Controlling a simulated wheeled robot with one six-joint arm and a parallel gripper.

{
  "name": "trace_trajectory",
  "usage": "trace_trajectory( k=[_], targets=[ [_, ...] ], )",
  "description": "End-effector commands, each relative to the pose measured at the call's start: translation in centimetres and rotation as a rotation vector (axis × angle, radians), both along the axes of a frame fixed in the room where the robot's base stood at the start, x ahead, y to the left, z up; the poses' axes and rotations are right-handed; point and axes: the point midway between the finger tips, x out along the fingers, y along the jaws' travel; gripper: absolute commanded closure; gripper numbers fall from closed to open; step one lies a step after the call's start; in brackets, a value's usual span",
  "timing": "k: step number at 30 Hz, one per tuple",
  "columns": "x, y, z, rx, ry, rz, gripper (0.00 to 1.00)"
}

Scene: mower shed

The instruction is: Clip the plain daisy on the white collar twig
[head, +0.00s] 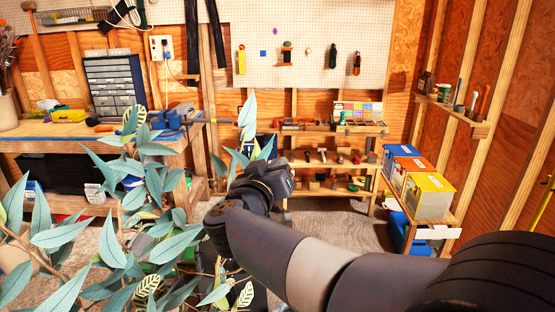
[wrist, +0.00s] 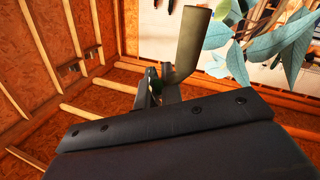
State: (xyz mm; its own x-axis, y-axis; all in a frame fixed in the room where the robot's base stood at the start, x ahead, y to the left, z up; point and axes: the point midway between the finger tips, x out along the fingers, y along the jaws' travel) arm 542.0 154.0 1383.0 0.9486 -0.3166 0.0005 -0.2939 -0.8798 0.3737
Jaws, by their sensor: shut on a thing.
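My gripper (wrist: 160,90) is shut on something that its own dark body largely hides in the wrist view. A small green patch shows at the jaws, too little to name. A smooth olive-grey rod (wrist: 190,45) rises just beyond the jaws; I cannot tell whether it touches them or is a twig. A plant with blue-green leaves (head: 100,244) fills the left of the head view, and its leaves also show at the upper right in the wrist view (wrist: 275,40). In the head view my wrist is beside the plant's right side and the jaws are hidden. I cannot make out the daisy or a white collar.
A workbench (head: 50,131) with a drawer cabinet (head: 114,85) stands at the back left. A low shelf unit (head: 320,163) stands against the back wall, with boxes (head: 430,196) on a stand at the right. Some floor (head: 350,232) is clear beyond my arm.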

Motion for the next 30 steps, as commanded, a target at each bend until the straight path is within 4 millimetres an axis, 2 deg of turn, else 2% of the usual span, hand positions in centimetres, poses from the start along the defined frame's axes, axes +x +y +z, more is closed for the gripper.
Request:
trace_trajectory(
  k=[18,30],
  targets=[
    [0.0,0.0,-5.2,-0.002,0.001,0.0,1.0],
    [0.0,0.0,-7.6,-0.002,0.001,0.0,1.0]
  ],
)
